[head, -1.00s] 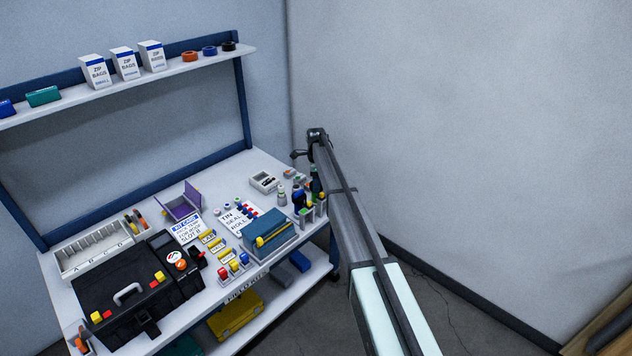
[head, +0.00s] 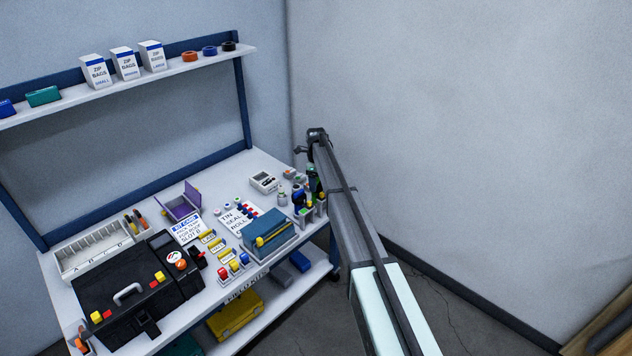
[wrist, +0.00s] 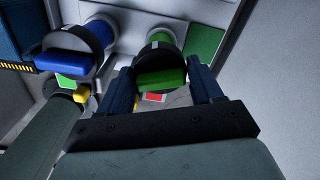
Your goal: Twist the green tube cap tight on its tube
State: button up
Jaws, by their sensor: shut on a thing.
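In the wrist view my gripper (wrist: 159,69) has its two blue fingers on either side of the green tube cap (wrist: 161,78), a winged bar on a dark round disc, and is shut on it. Green shows beyond the disc, above it in the picture; the threads and how far the cap is seated are hidden. In the head view my gripper (head: 314,185) is low over the right end of the bench, partly behind my arm. The green cap cannot be made out there.
A blue winged cap (wrist: 65,63) stands close left of my gripper in the wrist view. In the head view a teal box (head: 268,232), a small white device (head: 263,181) and a grey bottle (head: 282,197) are left of my gripper. The wall is close on the right.

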jog(key=shift+m, duration=2)
jog(key=shift+s+m, duration=0.1)
jog(key=shift+m, duration=0.5)
jog(key=o, duration=1.1)
jog(key=shift+o, duration=0.3)
jog(key=shift+r, duration=0.15)
jog(key=shift+r, duration=3.4)
